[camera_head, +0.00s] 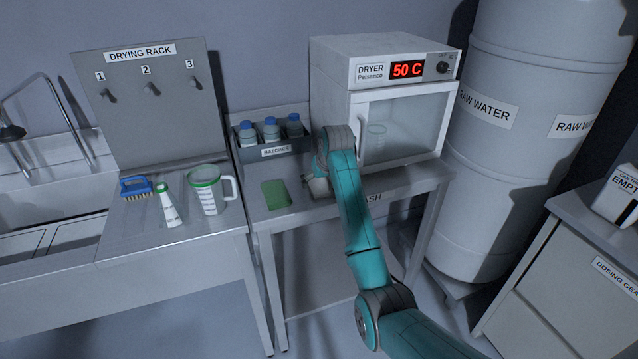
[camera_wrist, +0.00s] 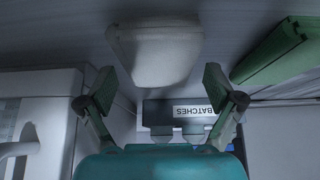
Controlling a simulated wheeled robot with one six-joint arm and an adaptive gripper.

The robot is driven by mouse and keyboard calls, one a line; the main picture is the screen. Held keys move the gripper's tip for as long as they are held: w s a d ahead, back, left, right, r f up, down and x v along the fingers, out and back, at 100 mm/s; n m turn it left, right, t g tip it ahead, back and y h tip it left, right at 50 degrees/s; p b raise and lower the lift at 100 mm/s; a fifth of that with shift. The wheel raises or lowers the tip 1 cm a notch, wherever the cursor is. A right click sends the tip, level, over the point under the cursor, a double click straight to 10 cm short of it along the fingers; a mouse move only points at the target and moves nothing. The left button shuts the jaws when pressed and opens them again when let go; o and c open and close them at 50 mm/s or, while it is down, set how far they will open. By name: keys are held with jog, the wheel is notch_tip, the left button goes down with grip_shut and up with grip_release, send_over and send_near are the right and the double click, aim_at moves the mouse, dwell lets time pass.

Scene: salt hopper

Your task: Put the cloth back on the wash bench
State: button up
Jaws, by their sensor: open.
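A pale, rounded, soft-looking thing, which looks like the cloth (camera_wrist: 155,52), lies on the bench top in the wrist view. My gripper (camera_wrist: 159,82) is open and empty, its two green fingers spread, with the cloth just beyond and between the fingertips. I cannot tell whether they touch. In the head view the cloth (camera_head: 318,187) shows partly beside my gripper, in front of the dryer. The bench (camera_head: 300,211) has a front label partly hidden by my arm; only "ASH" shows.
A flat green pad (camera_head: 275,194) lies left of the cloth. Behind are the BATCHES rack (camera_head: 262,153) with blue-capped bottles and the dryer (camera_head: 350,75), reading 50 C. A jug (camera_head: 207,195), white bottle (camera_head: 166,207) and blue brush (camera_head: 136,186) stand on the left bench.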

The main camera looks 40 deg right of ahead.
jog(key=v, duration=1)
jog(key=shift+r, duration=0.2)
jog(key=shift+s+a, duration=0.1)
jog(key=shift+s, duration=0.05)
